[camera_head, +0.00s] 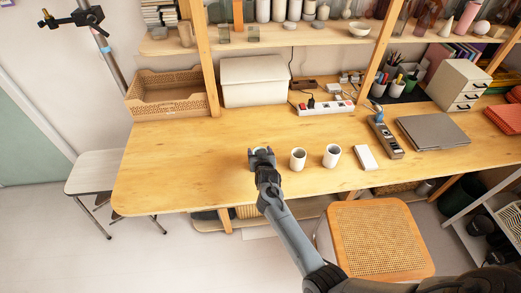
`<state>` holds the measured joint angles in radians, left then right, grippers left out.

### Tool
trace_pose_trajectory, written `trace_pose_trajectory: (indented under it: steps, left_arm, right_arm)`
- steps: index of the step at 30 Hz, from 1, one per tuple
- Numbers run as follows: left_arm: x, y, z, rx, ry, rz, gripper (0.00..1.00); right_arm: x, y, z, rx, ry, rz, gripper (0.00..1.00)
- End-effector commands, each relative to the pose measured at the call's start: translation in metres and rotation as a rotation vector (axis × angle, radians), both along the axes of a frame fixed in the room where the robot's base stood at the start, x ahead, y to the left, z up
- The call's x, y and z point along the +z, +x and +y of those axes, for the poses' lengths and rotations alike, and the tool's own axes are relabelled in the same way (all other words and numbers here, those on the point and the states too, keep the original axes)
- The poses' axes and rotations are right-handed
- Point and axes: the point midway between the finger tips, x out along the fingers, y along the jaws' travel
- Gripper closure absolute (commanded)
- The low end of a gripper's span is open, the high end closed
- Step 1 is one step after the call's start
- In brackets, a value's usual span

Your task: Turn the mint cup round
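My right gripper (261,154) comes in from the lower right and is over the table (190,165), left of two pale cups. A small pale rim (260,149) shows between its fingers, probably a cup, mostly hidden by the gripper. I cannot tell whether the fingers touch it. The two pale cups (298,159) and (332,156) stand upright and apart on the table. Their colours look near white, so I cannot tell for sure which cup is mint. My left gripper is not in view.
A white block (365,158) lies right of the cups, with a grey remote-like strip (385,138) and a closed laptop (432,132) further right. A power strip (325,107), white box (253,82) and wicker basket (166,94) stand behind. The table's left part is clear.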

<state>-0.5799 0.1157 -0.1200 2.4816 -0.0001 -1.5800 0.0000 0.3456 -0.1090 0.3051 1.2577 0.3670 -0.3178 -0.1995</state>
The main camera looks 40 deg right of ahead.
Motion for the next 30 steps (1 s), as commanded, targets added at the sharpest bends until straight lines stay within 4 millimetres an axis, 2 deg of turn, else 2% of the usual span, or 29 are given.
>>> trace_pose_trajectory:
  steps: [13,19,24,30]
  left_arm:
    - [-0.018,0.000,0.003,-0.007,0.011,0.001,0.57]
    - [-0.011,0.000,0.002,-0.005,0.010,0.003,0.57]
    - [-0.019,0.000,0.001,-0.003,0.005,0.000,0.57]
    - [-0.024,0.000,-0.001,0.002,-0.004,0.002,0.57]
  right_arm:
    - [-0.002,0.002,0.004,0.421,-0.002,-0.001,0.66]
    - [0.001,0.002,0.005,0.617,-0.005,0.003,0.66]
    - [-0.002,0.003,0.009,0.788,-0.005,0.002,0.66]
    - [-0.011,0.003,0.014,0.815,0.003,-0.001,0.66]
